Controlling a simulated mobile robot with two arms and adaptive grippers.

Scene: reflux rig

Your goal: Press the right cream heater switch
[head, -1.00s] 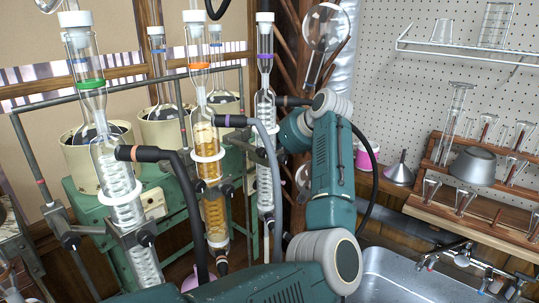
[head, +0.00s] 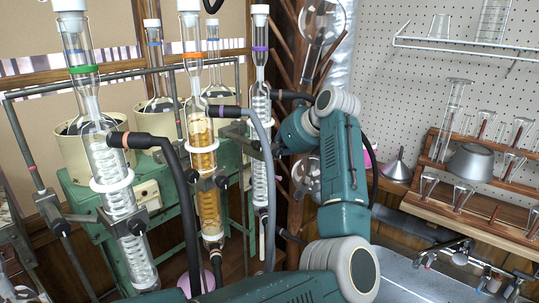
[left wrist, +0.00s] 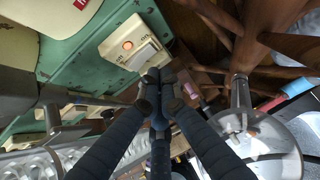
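A cream heater switch box (left wrist: 135,45) is on the green bench front in the left wrist view, with a lit orange lamp and a pale rocker. My left gripper (left wrist: 160,74) has its dark fingertips together, just below the rocker's lower edge. I cannot tell whether they touch it. In the head view, my left arm reaches up and over toward the bench, and its gripper is hidden behind the glassware and arm links. Another cream switch box (head: 146,194) shows on the green bench (head: 82,198), left of the amber condenser. My right gripper is not in view.
Glass condensers, the left one (head: 115,185), the amber one (head: 203,150) and the right one (head: 261,150), stand before the bench with clamps and hoses. A round glass flask (head: 322,22) hangs upper right. A sink (head: 410,275) and wooden rack (head: 500,205) are at right.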

